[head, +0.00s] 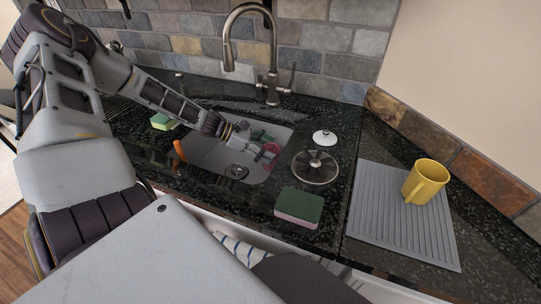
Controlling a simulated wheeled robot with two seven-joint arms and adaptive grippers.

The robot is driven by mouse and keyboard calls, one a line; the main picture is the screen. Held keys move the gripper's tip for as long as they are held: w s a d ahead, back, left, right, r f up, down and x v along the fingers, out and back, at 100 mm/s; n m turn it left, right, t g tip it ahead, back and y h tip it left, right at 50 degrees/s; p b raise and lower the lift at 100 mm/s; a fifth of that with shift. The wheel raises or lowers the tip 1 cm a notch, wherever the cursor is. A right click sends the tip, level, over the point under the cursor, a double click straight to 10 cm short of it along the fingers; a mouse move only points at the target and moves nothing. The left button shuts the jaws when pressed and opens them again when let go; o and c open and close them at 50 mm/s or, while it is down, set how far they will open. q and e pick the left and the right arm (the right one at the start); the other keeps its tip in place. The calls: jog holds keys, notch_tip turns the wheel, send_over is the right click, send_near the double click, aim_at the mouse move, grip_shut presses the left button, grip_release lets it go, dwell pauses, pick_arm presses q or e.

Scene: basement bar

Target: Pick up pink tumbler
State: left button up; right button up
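A small pinkish-red object, which looks like the pink tumbler (270,153), is inside the sink (207,158) near its right wall. My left arm reaches over the sink from the left. My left gripper (252,148) is down in the basin, just left of the pink tumbler, with its fingers close to it or touching it. The fingers are small and partly overlap the tumbler, so I cannot tell whether they are open or shut. My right gripper does not show.
The faucet (270,60) rises behind the sink. A glass lid (315,167), a white lid (324,138) and a green-pink sponge (299,207) lie right of it. A yellow mug (426,181) stands on a grey drying mat (385,220). Another sponge (163,121) lies left.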

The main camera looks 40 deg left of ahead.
pick_arm(q)
jog(key=c, duration=1.2)
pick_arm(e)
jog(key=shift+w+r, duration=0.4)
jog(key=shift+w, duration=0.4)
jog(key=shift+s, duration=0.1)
pick_arm(q)
jog(key=shift+r, duration=0.75)
jog(key=shift+r+p, duration=1.25)
jog(key=shift+r, duration=3)
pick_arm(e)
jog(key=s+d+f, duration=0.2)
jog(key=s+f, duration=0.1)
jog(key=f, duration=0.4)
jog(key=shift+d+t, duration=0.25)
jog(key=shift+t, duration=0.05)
